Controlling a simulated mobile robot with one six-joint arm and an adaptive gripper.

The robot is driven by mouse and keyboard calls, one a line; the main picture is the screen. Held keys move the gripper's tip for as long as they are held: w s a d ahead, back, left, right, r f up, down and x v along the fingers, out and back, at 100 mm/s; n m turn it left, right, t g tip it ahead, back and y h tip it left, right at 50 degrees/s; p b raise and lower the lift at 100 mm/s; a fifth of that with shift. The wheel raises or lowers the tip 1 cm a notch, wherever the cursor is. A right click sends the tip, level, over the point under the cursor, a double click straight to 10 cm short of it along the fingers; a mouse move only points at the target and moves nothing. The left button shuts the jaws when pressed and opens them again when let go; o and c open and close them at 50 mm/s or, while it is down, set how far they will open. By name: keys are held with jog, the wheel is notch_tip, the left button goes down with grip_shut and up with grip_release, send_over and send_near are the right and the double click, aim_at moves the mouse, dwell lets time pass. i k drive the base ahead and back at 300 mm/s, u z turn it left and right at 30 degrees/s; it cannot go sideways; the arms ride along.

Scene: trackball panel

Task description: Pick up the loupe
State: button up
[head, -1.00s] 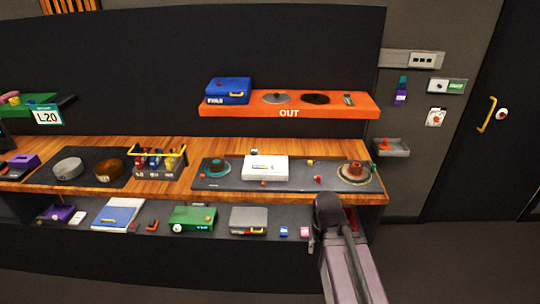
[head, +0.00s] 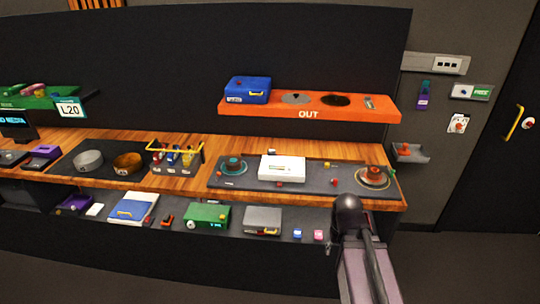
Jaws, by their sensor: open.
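I cannot single out the loupe with certainty; the small things are too small to tell. A workbench (head: 300,198) carries a dark panel (head: 250,183) with a teal round piece (head: 233,164), a white box (head: 281,168) and an orange round piece (head: 374,175). Small red and yellow pieces lie around the white box. My arm rises from the bottom right, in front of the bench's right end. Its gripper cannot be made out; the arm hides part of the lower shelf.
An orange shelf (head: 309,114) marked OUT holds a blue case (head: 247,90). A wall tray (head: 410,153) is at the right. The lower shelf holds a green box (head: 208,215) and a grey box (head: 262,221). Two bowls and a yellow-handled rack (head: 176,157) stand left.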

aim_at(271, 152)
jog(key=u, duration=0.05)
jog(key=i, duration=0.95)
jog(key=z, duration=0.05)
